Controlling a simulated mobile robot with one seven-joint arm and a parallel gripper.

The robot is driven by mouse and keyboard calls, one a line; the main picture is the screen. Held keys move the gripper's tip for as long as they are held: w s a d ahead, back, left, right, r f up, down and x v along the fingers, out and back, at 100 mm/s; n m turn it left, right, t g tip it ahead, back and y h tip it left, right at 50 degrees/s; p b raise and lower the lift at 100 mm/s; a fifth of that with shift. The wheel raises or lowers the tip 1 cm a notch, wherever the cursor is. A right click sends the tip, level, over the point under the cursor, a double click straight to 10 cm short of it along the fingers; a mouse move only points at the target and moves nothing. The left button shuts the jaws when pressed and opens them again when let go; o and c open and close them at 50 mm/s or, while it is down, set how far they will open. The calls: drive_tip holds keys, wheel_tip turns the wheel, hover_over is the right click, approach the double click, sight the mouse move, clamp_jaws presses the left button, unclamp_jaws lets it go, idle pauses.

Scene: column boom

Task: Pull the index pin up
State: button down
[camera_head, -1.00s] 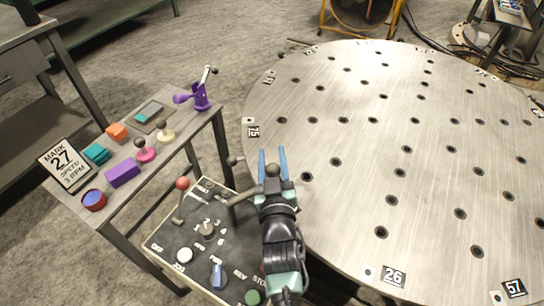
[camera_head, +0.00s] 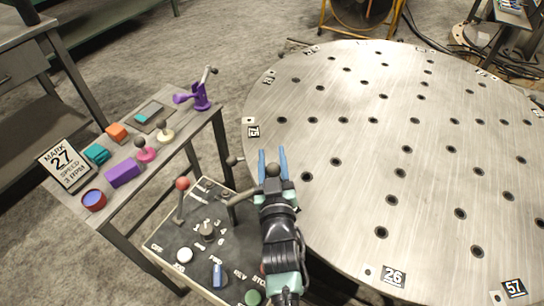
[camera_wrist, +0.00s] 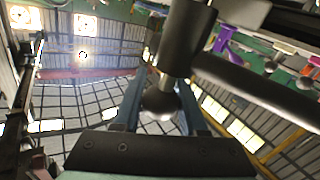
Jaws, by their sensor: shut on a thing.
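The index pin shows as a dark ball knob (camera_wrist: 160,104) on a short pale stem in the wrist view, at a dark cylindrical housing (camera_wrist: 186,38). The knob also shows in the head view (camera_head: 272,170), by the left edge of the large round table (camera_head: 340,215). My gripper (camera_head: 272,158) has its blue fingers on either side of the knob and is shut on it. The fingers also show in the wrist view (camera_wrist: 160,95). The lower part of the pin is hidden in the head view by my gripper and wrist.
A control box (camera_head: 165,243) with a red-knobbed lever (camera_head: 183,184) and several knobs stands left of my arm. A dark bar (camera_head: 242,197) runs beside my gripper. A narrow bench (camera_head: 118,213) carries small coloured objects and a sign (camera_head: 65,166). The table top is clear.

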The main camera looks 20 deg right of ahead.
wheel_tip(320, 180, up, 4)
drive_tip(key=p, duration=0.3)
drive_tip(key=shift+f, duration=0.25)
drive_tip(key=shift+c, duration=2.3)
unclamp_jaws()
drive_tip(key=shift+r, duration=0.1)
drive_tip(key=shift+s, duration=0.1)
